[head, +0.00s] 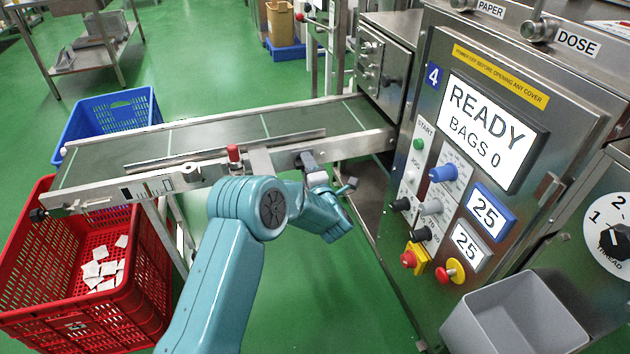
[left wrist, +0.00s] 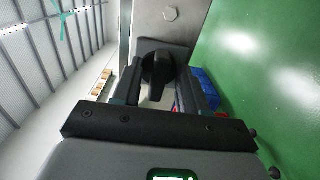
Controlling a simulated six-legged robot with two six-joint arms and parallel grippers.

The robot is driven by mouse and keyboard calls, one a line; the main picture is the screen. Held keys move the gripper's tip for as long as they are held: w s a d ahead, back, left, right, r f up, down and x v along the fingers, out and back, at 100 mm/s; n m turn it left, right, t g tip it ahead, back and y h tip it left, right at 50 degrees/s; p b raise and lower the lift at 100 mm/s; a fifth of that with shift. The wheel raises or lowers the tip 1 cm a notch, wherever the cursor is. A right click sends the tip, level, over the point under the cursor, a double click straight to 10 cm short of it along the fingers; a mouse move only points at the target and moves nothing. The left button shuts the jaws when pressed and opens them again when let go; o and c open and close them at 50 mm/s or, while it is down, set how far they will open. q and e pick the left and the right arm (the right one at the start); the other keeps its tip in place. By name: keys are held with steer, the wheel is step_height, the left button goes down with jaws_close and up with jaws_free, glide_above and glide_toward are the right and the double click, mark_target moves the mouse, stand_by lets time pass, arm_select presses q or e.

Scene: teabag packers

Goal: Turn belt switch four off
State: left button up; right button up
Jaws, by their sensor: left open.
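The belt switch (left wrist: 157,72) is a black rotary knob on a dark plate fixed to grey metal, seen in the left wrist view. My left gripper (left wrist: 168,88) is open, with one finger on each side of the knob; I cannot tell whether they touch it. In the head view my left gripper (head: 311,168) is at the conveyor's near side rail, and my own wrist and fingers hide most of the switch there. The machine marked 4 (head: 434,76) stands to the right, its screen reading READY, BAGS 0. My right gripper is not in view.
The conveyor (head: 215,137) runs left from the machine. A red crate (head: 60,240) with several teabags stands below its left end, a blue crate (head: 112,108) behind it. A red-topped knob (head: 233,153) stands on the rail. A grey bin (head: 515,318) is at lower right.

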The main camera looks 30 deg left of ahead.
arm_select(q)
steer(key=p+v, duration=0.2)
steer(key=v, duration=1.3)
steer(key=shift+s+d, duration=0.15)
steer(key=shift+s, duration=0.05)
